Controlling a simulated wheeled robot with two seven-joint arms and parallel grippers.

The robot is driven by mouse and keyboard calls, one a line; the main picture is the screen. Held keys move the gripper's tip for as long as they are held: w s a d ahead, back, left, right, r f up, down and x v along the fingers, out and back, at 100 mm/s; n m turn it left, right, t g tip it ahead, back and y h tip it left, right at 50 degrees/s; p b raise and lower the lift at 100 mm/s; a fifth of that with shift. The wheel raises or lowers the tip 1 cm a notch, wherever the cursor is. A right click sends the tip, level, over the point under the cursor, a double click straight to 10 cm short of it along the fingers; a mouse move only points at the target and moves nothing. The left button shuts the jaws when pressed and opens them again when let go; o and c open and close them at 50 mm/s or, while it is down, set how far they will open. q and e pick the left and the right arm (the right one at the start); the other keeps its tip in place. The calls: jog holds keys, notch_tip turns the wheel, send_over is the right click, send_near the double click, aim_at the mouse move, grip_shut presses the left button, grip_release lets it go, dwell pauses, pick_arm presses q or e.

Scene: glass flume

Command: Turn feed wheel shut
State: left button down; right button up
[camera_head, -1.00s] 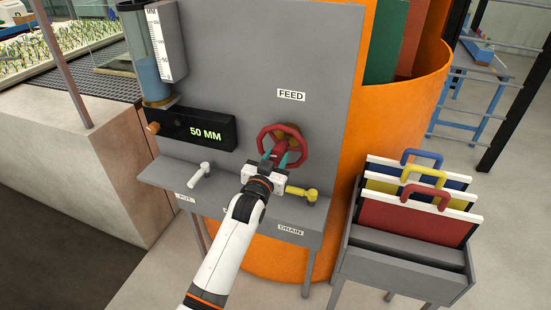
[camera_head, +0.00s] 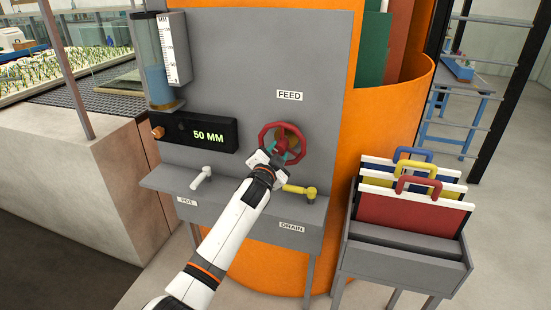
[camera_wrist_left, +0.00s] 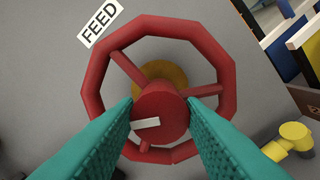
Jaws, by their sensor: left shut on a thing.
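The red feed wheel (camera_head: 265,133) stands on the grey panel under the FEED label (camera_head: 289,96). It fills the left wrist view (camera_wrist_left: 228,65), with a round red hub, spokes and a small white mark on the hub. My left gripper (camera_head: 279,151) reaches the wheel from below. Its teal fingers (camera_wrist_left: 160,108) lie on either side of the hub and are shut on it. The hand hides part of the wheel's lower rim in the head view. My right gripper is not in view.
A yellow drain handle (camera_head: 299,190) and a white handle (camera_head: 202,176) sit on the ledge close to my left arm. The display (camera_head: 194,133) reads 50 MM beside a water tube (camera_head: 155,75). A rack (camera_head: 400,263) with coloured handled panels stands at right.

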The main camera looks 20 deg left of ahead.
pick_arm(q)
jog(key=shift+m, duration=1.9)
jog(key=m+p, duration=0.1)
jog(key=m, duration=0.3)
jog(key=shift+m, duration=1.7)
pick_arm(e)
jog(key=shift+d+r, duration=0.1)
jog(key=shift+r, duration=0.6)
pick_arm(q)
jog(key=c, duration=0.9)
grip_release()
jog(key=shift+f, duration=0.1)
jog(key=shift+c, duration=0.2)
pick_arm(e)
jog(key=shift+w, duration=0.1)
pick_arm(q)
jog(key=shift+s, duration=0.1)
